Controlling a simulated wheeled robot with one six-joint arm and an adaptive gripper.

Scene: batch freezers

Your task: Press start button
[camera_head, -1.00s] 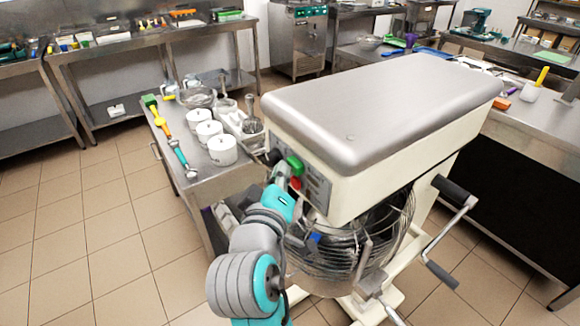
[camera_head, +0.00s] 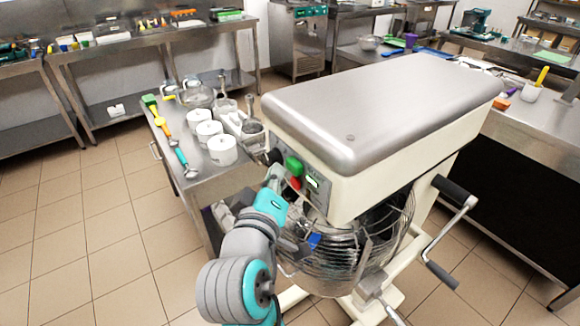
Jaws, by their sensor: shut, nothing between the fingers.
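A large cream mixer (camera_head: 395,150) with a steel top stands in the middle of the head view. Its front panel carries a green button (camera_head: 293,165), a red button (camera_head: 296,183) below it, and a small lit display (camera_head: 312,181). A black knob (camera_head: 275,156) sits at the panel's left edge. My gripper (camera_head: 275,170) is shut and empty, just left of the green and red buttons. It is small and partly blends with the panel, so I cannot tell whether its tip touches anything. Both buttons are visible.
A wire-guarded bowl (camera_head: 350,250) sits under the mixer head, with a black-handled crank (camera_head: 450,205) at its right. A steel table (camera_head: 215,185) behind my arm holds white canisters (camera_head: 222,150) and coloured scoops (camera_head: 178,145). The tiled floor at left is clear.

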